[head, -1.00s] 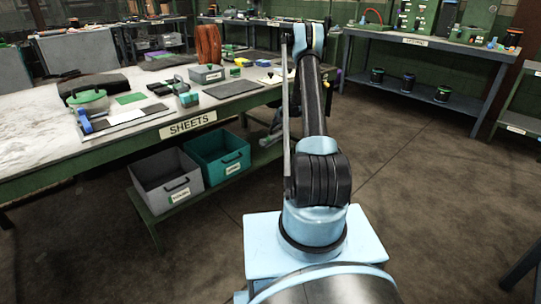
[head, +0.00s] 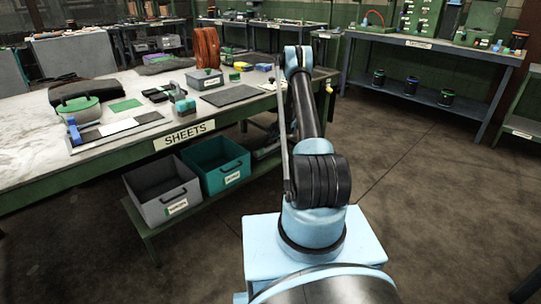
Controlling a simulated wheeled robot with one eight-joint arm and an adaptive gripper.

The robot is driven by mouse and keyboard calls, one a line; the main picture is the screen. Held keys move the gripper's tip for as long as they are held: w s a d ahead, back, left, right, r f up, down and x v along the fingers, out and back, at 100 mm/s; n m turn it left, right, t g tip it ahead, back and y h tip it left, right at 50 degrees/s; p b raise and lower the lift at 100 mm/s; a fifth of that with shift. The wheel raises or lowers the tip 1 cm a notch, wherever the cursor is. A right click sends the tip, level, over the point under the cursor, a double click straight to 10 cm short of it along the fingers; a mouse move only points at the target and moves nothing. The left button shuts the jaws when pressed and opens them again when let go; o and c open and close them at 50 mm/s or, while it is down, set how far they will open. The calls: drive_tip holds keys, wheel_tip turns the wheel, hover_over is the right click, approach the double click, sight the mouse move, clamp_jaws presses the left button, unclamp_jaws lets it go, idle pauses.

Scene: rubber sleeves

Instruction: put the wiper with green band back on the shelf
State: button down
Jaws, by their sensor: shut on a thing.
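I cannot pick out a wiper with a green band for sure. My arm rises in the middle of the head view, and its upper end hides whatever is behind it. My gripper and anything in it do not show. Three dark cylinders stand on the lower shelf (head: 425,103) of the bench at the back right: one on the left (head: 379,78), one with some blue in the middle (head: 408,86), and one on the right (head: 446,98). Their bands are too small to read surely.
The green SHEETS table (head: 110,152) stands at left with mats and tools on it. A grey bin (head: 163,190) and a teal bin (head: 218,167) sit under its front edge. Another shelf edge (head: 521,134) is at far right. The brown floor (head: 420,200) at right is clear.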

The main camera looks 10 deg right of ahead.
sight(270, 145)
drive_tip(key=f, duration=0.3)
drive_tip(key=shift+d+f, duration=0.15)
drive_tip(key=shift+d, duration=0.15)
drive_tip(key=shift+f, duration=1.8)
drive_tip(key=c, duration=1.6)
unclamp_jaws()
drive_tip(key=shift+c, duration=0.2)
drive_tip(key=v, duration=1.2)
